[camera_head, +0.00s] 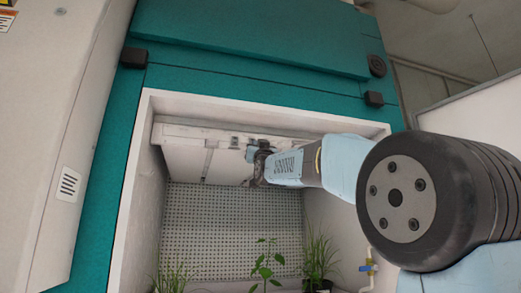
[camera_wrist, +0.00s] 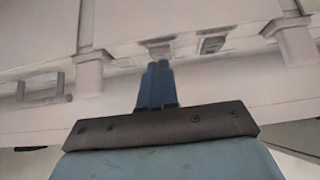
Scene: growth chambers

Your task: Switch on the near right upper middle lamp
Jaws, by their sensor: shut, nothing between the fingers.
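A white lamp fixture (camera_head: 185,160) hangs under the ceiling of the open chamber in the head view. Its pale panels look unlit. A small dark switch (camera_head: 235,141) sits on its front edge. My gripper (camera_head: 252,149) is at that front edge, just right of this switch. In the wrist view my gripper (camera_wrist: 160,66) is shut and empty. Its blue fingertips are just below a small rectangular switch (camera_wrist: 160,47) on the white lamp front; I cannot tell whether they touch it. A second rectangular fitting (camera_wrist: 213,43) is to its right.
The chamber has a teal frame (camera_head: 240,90) and white side walls. A perforated back panel (camera_head: 225,225) is behind. Green plants (camera_head: 267,262) stand below the lamp. A pipe with a blue valve (camera_head: 368,267) is at the right wall. A bracket (camera_wrist: 40,92) shows left in the wrist view.

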